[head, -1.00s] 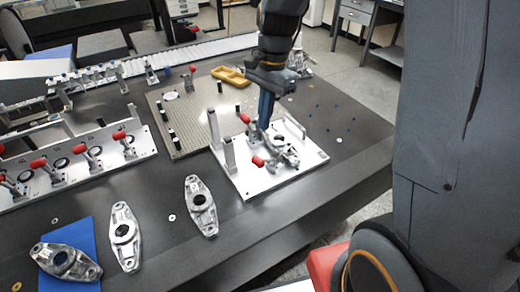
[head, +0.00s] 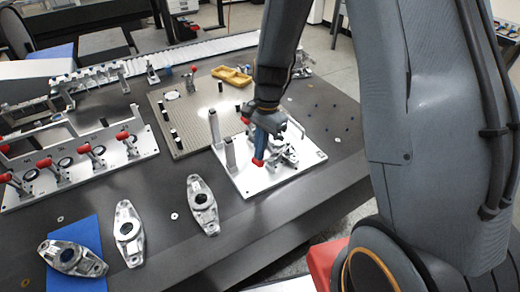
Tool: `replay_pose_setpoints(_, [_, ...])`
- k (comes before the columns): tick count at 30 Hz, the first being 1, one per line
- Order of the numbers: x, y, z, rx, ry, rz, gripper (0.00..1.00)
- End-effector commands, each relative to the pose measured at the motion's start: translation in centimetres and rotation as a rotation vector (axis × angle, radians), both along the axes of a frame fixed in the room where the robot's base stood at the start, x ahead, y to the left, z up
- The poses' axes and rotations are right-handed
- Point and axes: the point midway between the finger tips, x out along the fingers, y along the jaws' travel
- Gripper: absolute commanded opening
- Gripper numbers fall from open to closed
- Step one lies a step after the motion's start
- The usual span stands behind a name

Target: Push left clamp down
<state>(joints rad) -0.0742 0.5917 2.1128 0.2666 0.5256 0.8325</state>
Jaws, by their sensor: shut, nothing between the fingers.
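A white fixture plate (head: 235,172) lies on the dark table and holds a metal part (head: 285,155). Two red-handled clamps stand on it. The nearer clamp's red handle (head: 258,162) is right at the tips of my gripper (head: 260,150). The farther clamp's red handle (head: 245,120) shows just left of my wrist. My gripper points down with its blue fingers shut and empty. I cannot tell whether the fingertips touch the nearer handle. My gripper and wrist hide much of both clamps' linkages.
A perforated plate (head: 190,145) with black posts lies behind the fixture, with a yellow tray (head: 232,76) beyond. A rack with several red-handled clamps (head: 75,165) stands at left. Loose metal parts (head: 202,205) lie in front, one on a blue mat (head: 90,235).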

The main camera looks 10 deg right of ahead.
Motion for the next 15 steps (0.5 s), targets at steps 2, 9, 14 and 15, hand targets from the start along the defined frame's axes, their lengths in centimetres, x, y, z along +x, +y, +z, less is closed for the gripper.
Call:
replay_pose_setpoints(2, [0.0, 0.0, 0.0, 0.000, 0.000, 0.000, 0.00])
replay_pose_setpoints(9, [-0.8, 1.1, -1.1, 0.000, 0.003, 0.002, 0.00])
replay_pose_setpoints(14, [-1.7, 2.5, -3.2, 0.000, 0.003, 0.001, 0.00])
replay_pose_setpoints(15, [-1.7, 2.7, -3.5, 0.000, 0.002, 0.000, 0.00])
